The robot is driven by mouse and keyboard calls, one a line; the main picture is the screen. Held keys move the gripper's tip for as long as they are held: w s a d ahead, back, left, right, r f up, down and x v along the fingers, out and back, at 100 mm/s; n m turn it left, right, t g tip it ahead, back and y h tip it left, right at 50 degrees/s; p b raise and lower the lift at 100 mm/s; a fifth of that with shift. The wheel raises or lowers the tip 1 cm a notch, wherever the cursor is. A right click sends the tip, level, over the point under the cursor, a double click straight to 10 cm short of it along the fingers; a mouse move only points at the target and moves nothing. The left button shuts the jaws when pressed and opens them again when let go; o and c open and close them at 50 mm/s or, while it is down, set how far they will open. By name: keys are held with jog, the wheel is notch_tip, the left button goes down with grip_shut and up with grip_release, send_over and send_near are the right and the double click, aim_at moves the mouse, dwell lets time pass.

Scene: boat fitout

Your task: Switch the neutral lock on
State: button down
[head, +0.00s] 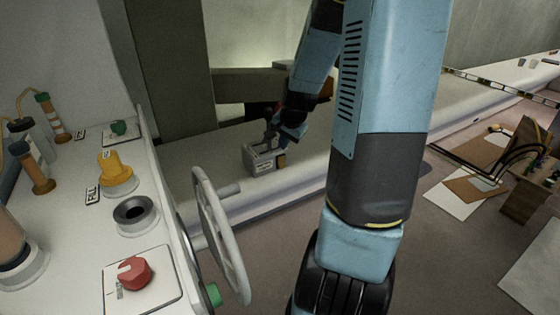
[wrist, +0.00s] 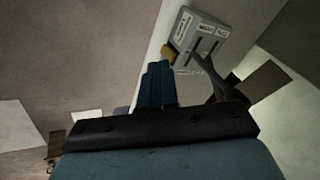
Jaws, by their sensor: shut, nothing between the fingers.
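A grey control box (head: 262,161) with slots in its top sits on the pale ledge beyond the wheel. It also shows in the wrist view (wrist: 203,40), with small white labels too small to read. A dark lever (wrist: 208,75) rises from it. A small yellow-orange part (wrist: 169,51) is on the box's side; I cannot tell its setting. My gripper (wrist: 158,66) is shut and empty, its blue fingertips close to the yellow-orange part. I cannot tell whether they touch. In the head view my gripper (head: 286,142) is at the box's right side, partly hiding it.
A white steering wheel (head: 222,235) stands between the near console and the box. The console carries a red knob (head: 134,273), a yellow FILL fitting (head: 115,170), and a green knob (head: 119,128). My arm blocks the middle of the head view.

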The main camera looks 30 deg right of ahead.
jog(key=w+d+f+m+t, duration=0.1)
jog(key=w+d+f+m, duration=0.1)
jog(key=d+f+m, duration=0.3)
notch_tip(320, 180, down, 3)
jog(key=d, duration=0.2)
jog(key=shift+w+d+r+m+t+y, duration=0.2)
jog(key=shift+w+d+m+t+y, duration=0.1)
jog(key=shift+d+m, duration=0.1)
jog(key=shift+f, duration=0.15)
send_near(283, 166)
notch_tip(283, 166, down, 3)
jog(key=shift+w+f, duration=0.55)
jog(key=shift+w, duration=0.3)
jog(key=shift+w+f, duration=0.55)
jog(key=shift+w, duration=0.3)
